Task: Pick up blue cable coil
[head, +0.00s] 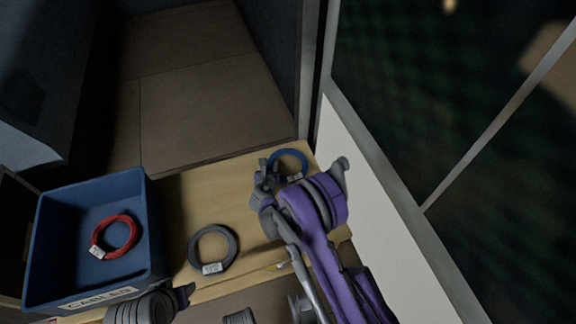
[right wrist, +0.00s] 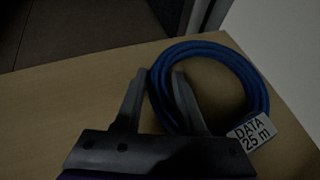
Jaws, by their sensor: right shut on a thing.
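The blue cable coil (head: 291,155) lies at the far right corner of the wooden bench, partly hidden by my right gripper in the head view. In the right wrist view the blue cable coil (right wrist: 258,88) shows a white tag reading "DATA 25 m". My right gripper (head: 272,168) is at the coil's left side. In the right wrist view its two fingers (right wrist: 158,75) close on the left part of the coil's ring, one finger outside and one inside. Part of my left arm shows at the bottom of the head view; its fingertips are not clear.
A blue crate (head: 152,225) labelled "CABLES" stands at the bench's left, with a red cable coil (head: 116,236) inside. A grey cable coil (head: 213,249) lies on the wooden bench (head: 200,205) between crate and right arm. A white wall and window border the right.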

